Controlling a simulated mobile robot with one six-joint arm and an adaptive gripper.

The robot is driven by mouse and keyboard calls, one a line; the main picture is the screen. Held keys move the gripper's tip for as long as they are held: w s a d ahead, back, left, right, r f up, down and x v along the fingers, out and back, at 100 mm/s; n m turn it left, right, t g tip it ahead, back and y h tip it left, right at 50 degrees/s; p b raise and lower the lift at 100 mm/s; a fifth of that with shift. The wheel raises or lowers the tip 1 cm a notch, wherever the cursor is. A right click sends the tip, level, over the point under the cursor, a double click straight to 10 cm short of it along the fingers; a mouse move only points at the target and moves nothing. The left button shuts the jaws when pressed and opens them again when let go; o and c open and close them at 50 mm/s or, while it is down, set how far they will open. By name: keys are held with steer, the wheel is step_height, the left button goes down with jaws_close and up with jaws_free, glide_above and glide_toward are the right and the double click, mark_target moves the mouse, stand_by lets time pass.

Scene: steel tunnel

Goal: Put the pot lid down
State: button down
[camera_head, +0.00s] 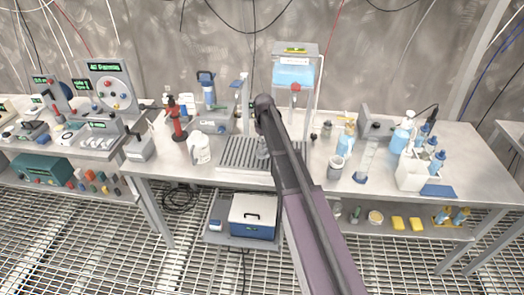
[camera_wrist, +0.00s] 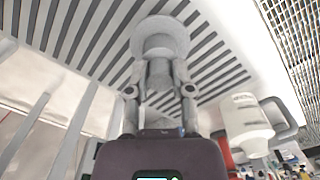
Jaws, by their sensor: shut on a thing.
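The pot lid (camera_wrist: 160,36) is a round pale grey piece with a knob-like stem, seen at the top middle of the wrist view. My gripper (camera_wrist: 160,72) is shut on its stem and holds the lid over the slatted grey rack (camera_wrist: 75,28). Whether the lid touches the slats cannot be told. In the head view my arm reaches over the bench and largely hides the gripper and the lid. The slatted rack (camera_head: 240,153) also shows there, in the middle of the bench.
A white jug (camera_head: 199,148) stands left of the rack, and it also shows in the wrist view (camera_wrist: 246,122). A dispenser with a blue tank (camera_head: 294,76) rises behind. A grey canister (camera_head: 337,167) stands right of my arm.

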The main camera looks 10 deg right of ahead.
mark_target(264, 147)
steer(key=shift+f+b, duration=1.6)
steer(key=shift+f, duration=0.15)
steer(key=shift+f, duration=0.1)
steer(key=c, duration=0.5)
jaws_free()
step_height(264, 147, up, 12)
steer(key=p, duration=1.2)
steer(key=shift+s, duration=0.15)
steer(key=shift+s, duration=0.35)
steer(key=s+m, duration=0.5)
steer(key=s, duration=2.3)
steer(key=shift+s+a, duration=0.15)
steer(key=shift+a, duration=0.15)
